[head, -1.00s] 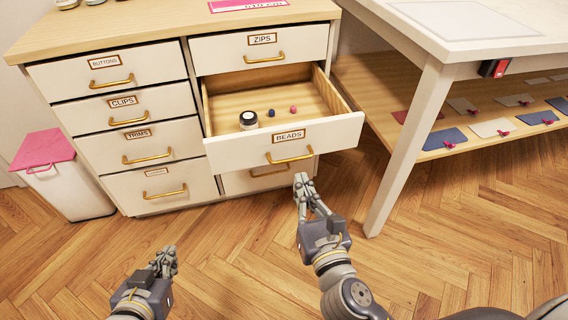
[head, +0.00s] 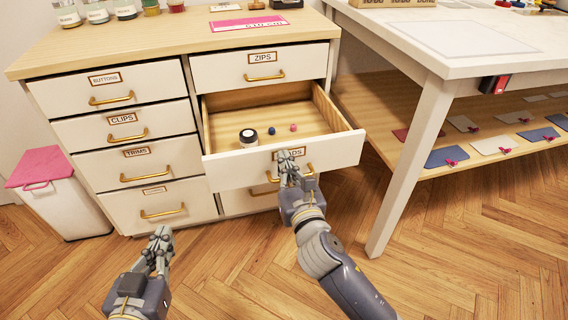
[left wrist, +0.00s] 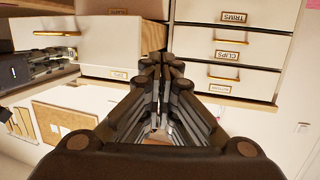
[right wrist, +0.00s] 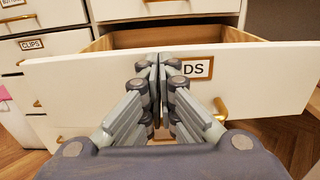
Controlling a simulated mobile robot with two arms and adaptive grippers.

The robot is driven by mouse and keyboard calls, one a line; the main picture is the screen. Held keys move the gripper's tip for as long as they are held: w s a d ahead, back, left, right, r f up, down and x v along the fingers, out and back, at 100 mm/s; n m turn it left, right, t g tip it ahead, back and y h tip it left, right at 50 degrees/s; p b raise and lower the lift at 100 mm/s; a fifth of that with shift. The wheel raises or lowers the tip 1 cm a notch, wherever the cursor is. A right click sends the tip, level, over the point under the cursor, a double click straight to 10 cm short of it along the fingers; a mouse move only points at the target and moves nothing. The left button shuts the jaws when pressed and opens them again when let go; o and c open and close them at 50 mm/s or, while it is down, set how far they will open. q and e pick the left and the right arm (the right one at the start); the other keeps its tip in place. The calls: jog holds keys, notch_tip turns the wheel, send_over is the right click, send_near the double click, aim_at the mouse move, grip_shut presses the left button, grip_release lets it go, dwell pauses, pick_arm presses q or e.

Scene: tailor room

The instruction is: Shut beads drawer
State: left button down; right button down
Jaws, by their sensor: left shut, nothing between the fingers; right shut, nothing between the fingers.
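The beads drawer (head: 340,153) stands pulled out of the cabinet's right column, under the zips drawer. In it lie a small jar (head: 248,138), a blue bead (head: 271,131) and a pink bead (head: 293,127). My right gripper (head: 288,158) is shut and empty at the drawer front, covering part of the label and handle in the head view. In the right wrist view its fingertips (right wrist: 159,62) are at the front beside the label; I cannot tell if they touch. My left gripper (head: 160,236) is shut and empty, low before the left column; it also shows in the left wrist view (left wrist: 162,62).
The zips drawer (head: 300,66) and the left column's drawers are shut. A white table (head: 413,130) with a low shelf stands close on the right. A white bin (head: 70,205) with a pink lid stands left. The wooden floor in front is clear.

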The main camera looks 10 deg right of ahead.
pick_arm(q)
jog(key=shift+w+d+r+t, duration=0.1)
jog(key=shift+r+t, duration=0.15)
jog(key=shift+r, duration=0.2)
jog(key=shift+w+d+r+t, duration=0.1)
jog(key=shift+r+t, duration=0.15)
jog(key=shift+r, duration=0.2)
pick_arm(e)
jog(key=shift+w, duration=0.65)
